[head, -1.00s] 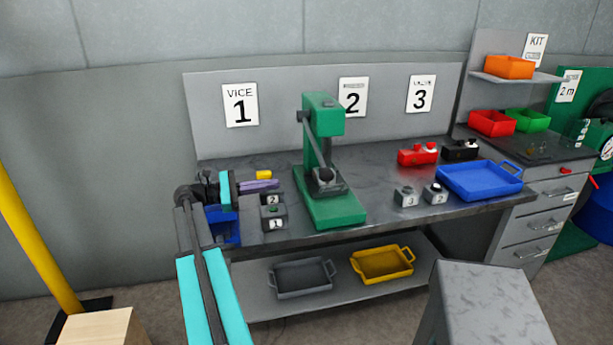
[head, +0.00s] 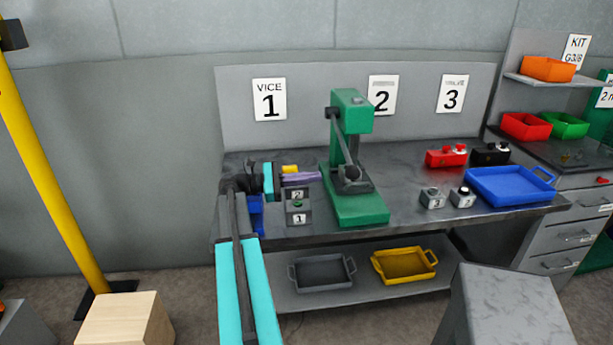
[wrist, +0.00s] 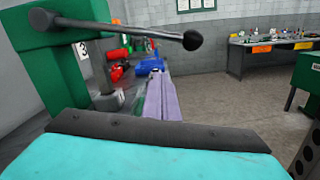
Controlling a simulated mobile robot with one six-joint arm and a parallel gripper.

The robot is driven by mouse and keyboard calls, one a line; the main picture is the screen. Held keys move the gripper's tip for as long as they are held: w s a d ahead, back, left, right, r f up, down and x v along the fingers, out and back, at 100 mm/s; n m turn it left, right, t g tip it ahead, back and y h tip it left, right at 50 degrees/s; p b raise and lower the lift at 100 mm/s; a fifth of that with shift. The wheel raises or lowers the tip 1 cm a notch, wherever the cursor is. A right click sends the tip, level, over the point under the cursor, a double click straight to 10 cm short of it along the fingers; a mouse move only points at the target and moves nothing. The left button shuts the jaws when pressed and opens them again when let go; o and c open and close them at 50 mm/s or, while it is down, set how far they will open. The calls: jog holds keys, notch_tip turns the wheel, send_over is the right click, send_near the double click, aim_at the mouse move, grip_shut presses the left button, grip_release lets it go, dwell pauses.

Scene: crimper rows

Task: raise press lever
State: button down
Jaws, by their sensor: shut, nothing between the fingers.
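The green press (head: 351,112) stands on the bench under sign 2. Its grey lever (head: 342,136) slants down from the pivot near the top to a dark knob (head: 351,173) low in front of the column. In the wrist view the lever (wrist: 120,28) crosses the upper left, ending in its black knob (wrist: 193,40). My gripper (head: 318,176) has its lilac fingers together and empty, left of the press at about knob height. In the wrist view the closed fingers (wrist: 158,78) lie below the lever bar and knob, with no contact visible.
Button boxes marked 1 and 2 (head: 298,211) sit below my gripper. A blue tray (head: 510,185), a red box (head: 446,157) and small grey boxes (head: 432,198) lie right of the press. A grey block (head: 510,310) stands in front, and a yellow post (head: 45,160) at left.

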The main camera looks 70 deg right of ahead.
jog(key=s+d+r+p, duration=0.2)
jog(key=s+r+p, duration=0.1)
jog(key=s, duration=0.4)
jog(key=shift+s+r+p, duration=0.15)
jog(key=shift+r+p, duration=0.15)
jog(key=shift+r, duration=0.25)
jog(key=shift+r, duration=0.15)
